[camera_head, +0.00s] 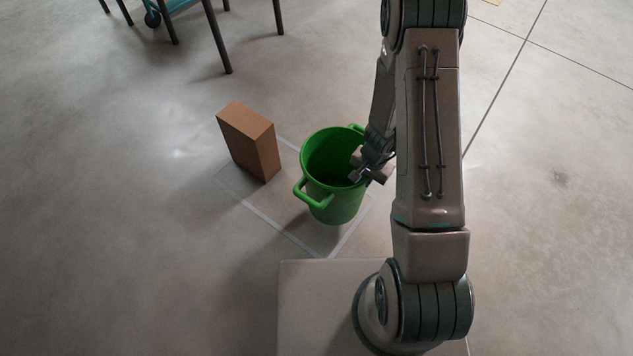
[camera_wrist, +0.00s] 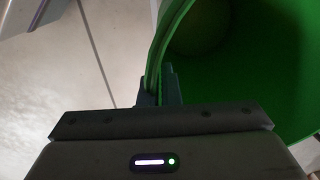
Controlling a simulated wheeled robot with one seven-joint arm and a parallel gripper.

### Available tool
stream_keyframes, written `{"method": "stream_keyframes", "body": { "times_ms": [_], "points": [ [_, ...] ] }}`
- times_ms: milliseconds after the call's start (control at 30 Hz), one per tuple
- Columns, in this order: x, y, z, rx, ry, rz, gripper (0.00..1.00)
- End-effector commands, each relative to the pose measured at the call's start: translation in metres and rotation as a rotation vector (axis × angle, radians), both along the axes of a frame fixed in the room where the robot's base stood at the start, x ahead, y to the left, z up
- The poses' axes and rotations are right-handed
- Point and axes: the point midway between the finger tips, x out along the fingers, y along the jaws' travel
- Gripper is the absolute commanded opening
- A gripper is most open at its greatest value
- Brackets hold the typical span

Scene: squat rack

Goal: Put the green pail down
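The green pail (camera_head: 336,205) is in the middle of the head view, its mouth facing up and a handle on each side. My gripper (camera_head: 362,172) is at the right side of its rim. In the wrist view the pail (camera_wrist: 250,60) fills the upper right, and my gripper (camera_wrist: 160,92) has its fingers on either side of the pail's wall at the rim, shut on it. The pail is over an outlined square (camera_head: 255,210) on the floor. I cannot tell whether its bottom touches the floor.
A brown box (camera_head: 250,142) stands just left of the pail, near the outlined square's upper left edge. Dark legs of furniture (camera_head: 218,40) stand at the upper left. The floor on the far left and right is clear.

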Motion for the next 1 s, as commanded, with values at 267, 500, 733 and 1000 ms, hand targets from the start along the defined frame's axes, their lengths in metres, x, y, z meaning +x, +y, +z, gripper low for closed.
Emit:
{"method": "stream_keyframes", "body": {
  "times_ms": [267, 500, 733, 1000],
  "points": [
    [0.028, 0.041, -0.03, -0.002, 0.0, 0.007, 0.0],
    [0.05, 0.072, -0.053, -0.001, -0.002, 0.004, 0.0],
    [0.058, 0.082, -0.062, 0.0, -0.001, 0.0, 0.0],
    [0.057, 0.082, -0.098, 0.001, 0.0, 0.0, 0.0]
  ]
}}
